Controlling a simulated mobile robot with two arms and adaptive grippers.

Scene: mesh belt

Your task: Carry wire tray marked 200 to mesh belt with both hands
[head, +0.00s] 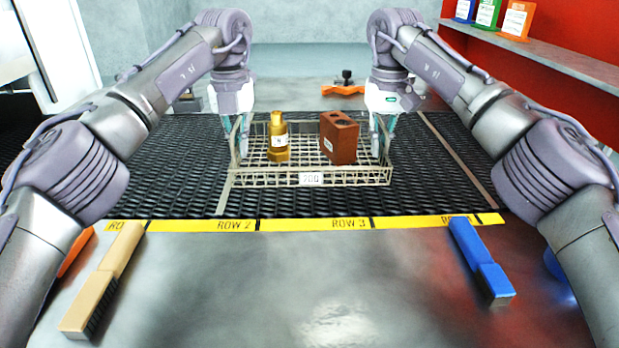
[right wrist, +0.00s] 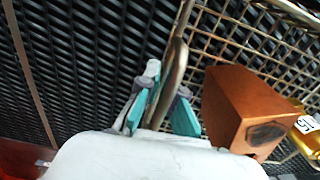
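The wire tray (head: 345,179), with a white tag reading 200, is level over the dark mesh belt (head: 420,190). I cannot tell if its underside touches the belt. A brass fitting (head: 278,140) and a brown block (head: 340,138) with holes on top stand in it. My left gripper (head: 238,145) is at the tray's left end handle and appears shut on it. My right gripper (head: 383,142) is at the right end handle. In the right wrist view the fingers of my right gripper (right wrist: 168,92) close in on either side of the handle wire.
A yellow strip (head: 300,224) with row labels runs along the belt's front edge. A tan brush (head: 105,280) and a blue brush (head: 480,262) lie on the grey table. An orange clamp-like object (head: 343,88) stands behind the belt. A shelf (head: 540,55) with containers is at right.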

